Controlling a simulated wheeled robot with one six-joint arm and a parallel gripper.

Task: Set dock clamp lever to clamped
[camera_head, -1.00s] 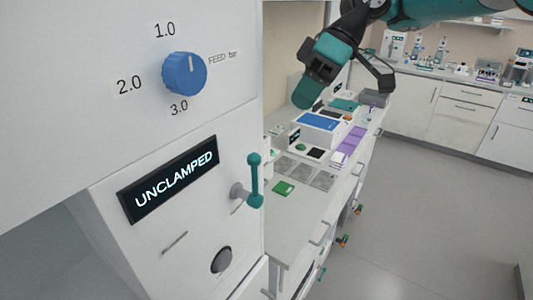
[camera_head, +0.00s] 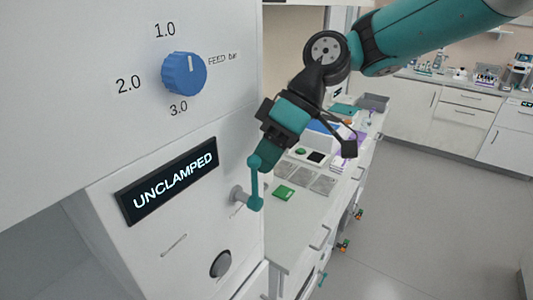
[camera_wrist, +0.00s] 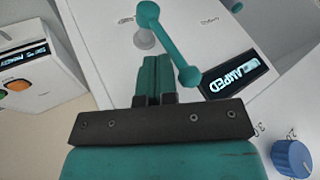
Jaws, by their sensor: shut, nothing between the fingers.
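The dock clamp lever (camera_head: 254,183) is a teal bar with rounded ends on a grey pivot, on the white panel in the head view. It stands nearly upright. The display (camera_head: 168,180) beside it reads UNCLAMPED. The lever also shows in the wrist view (camera_wrist: 170,45), just beyond the fingertips. My gripper (camera_head: 265,160) is shut and empty, with its tips at the lever's upper end in the head view. I cannot tell whether they touch it. In the wrist view the closed teal fingers (camera_wrist: 153,65) point at the panel beside the lever.
A blue feed knob (camera_head: 184,73) sits above the display. A round dark button (camera_head: 221,263) is below. A bench (camera_head: 290,228) with a green block (camera_head: 284,193) and other items runs behind the panel. The floor on the right is clear.

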